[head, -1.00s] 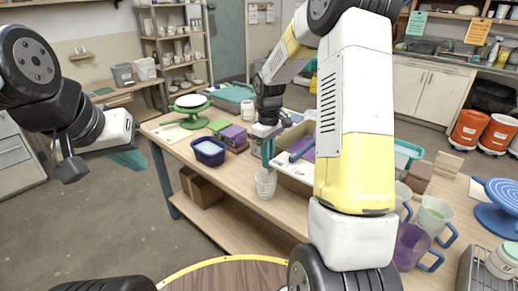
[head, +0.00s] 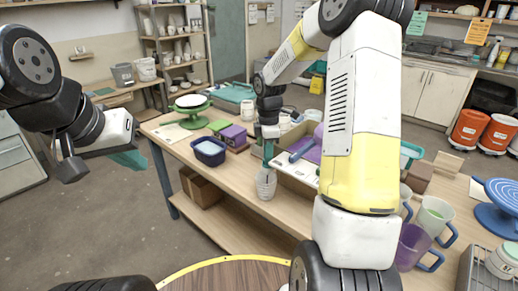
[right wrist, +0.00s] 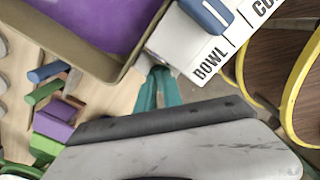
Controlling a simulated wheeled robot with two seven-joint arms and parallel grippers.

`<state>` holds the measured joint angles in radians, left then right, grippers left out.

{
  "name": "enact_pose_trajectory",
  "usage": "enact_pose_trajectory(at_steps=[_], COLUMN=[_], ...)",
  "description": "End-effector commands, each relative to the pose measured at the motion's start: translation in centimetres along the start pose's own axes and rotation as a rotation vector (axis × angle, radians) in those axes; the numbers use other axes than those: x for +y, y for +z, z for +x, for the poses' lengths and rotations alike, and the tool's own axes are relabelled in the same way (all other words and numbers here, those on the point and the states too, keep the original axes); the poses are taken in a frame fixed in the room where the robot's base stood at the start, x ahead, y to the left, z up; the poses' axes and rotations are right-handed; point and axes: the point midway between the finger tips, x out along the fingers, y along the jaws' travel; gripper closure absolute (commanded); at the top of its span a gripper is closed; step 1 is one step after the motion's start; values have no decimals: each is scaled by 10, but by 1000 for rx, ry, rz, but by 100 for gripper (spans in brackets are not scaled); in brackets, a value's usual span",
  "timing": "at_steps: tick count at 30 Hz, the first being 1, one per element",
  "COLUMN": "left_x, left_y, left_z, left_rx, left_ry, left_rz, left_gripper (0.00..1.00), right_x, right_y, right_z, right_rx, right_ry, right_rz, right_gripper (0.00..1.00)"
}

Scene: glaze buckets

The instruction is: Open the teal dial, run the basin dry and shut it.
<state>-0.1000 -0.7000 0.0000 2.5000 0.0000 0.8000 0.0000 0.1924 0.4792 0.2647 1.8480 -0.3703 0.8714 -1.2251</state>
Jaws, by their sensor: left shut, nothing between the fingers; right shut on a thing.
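The basin (head: 290,183) is a tan tub with purple glaze, partly behind my right arm in the head view. Its rim (right wrist: 98,88) shows at the upper left of the right wrist view. My right gripper (head: 268,153) is shut at the basin's near left end, with its teal fingers pointing down. In the right wrist view its fingertips meet a small grey fitting (right wrist: 151,60) at the basin's corner. The teal dial is not clear apart from the teal fingers. A white ribbed cup (head: 266,184) stands just below them. My left gripper (head: 132,160) is shut and empty, off the table's left end.
A label panel (right wrist: 182,42) reading BOWL, with a blue lever (right wrist: 205,14), adjoins the basin. A dark blue tub (head: 209,152) and a purple block (head: 233,135) stand to the left. Mugs (head: 436,215) stand at the right.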

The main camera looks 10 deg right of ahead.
Motion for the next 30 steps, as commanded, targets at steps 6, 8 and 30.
enact_pose_trajectory(at_steps=[6, 8, 30], left_x=[0, 0, 0], left_y=[0, 0, 0], left_z=[0, 0, 0], left_rx=[0, 0, 0], left_ry=[0, 0, 0], left_rz=[0, 0, 0], left_gripper=[100, 100, 100], right_x=[1, 1, 1], right_y=[0, 0, 0], right_z=[-1, -1, -2], right_rx=[0, 0, -1], right_ry=[4, 4, 4], right_rz=[-189, -237, -483], right_gripper=[100, 100, 100])
